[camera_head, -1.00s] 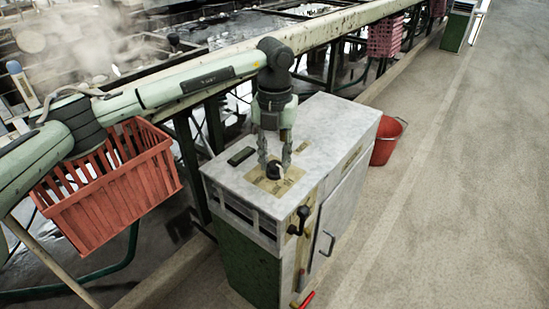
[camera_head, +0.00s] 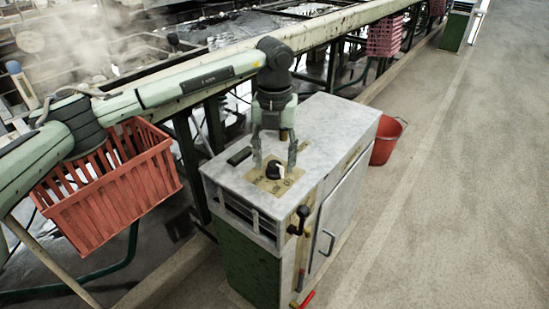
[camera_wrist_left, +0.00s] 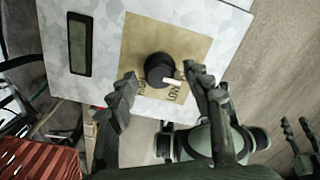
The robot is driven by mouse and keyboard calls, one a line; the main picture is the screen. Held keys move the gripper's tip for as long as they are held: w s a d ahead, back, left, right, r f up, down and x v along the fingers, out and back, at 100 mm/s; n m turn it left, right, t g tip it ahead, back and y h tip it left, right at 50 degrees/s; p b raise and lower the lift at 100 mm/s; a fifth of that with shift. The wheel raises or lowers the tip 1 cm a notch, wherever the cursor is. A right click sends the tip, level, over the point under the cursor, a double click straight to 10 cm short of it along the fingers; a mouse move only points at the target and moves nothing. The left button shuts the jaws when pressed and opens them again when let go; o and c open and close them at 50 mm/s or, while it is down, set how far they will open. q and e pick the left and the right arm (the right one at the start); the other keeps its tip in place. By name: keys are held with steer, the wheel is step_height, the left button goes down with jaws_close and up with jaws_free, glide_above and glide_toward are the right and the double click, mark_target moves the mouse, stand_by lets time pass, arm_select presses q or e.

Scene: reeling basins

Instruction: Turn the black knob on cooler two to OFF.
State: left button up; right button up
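The black knob (camera_head: 273,172) with a white pointer sits on a tan plate (camera_head: 262,184) on top of the white and green cooler cabinet (camera_head: 335,125). In the left wrist view the knob (camera_wrist_left: 160,69) has its pointer toward the lower right, near small lettering that I cannot read surely. My left gripper (camera_head: 274,160) is open above the knob, one finger to each side, with gaps between fingers and knob. It also shows in the left wrist view (camera_wrist_left: 163,80). My right gripper (camera_wrist_left: 297,125) shows at that view's right edge, fingers apart and empty.
A dark display (camera_head: 240,156) lies on the cabinet top beside the plate. A black lever handle (camera_head: 299,221) sticks out at the front. A red basket (camera_head: 110,195) hangs at left, and a red bucket (camera_head: 386,143) stands behind. The floor at right is clear.

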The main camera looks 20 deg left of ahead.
mark_target(274, 164)
arm_select(q)
step_height(274, 164, up, 12)
stand_by(0.6)
stand_by(0.4)
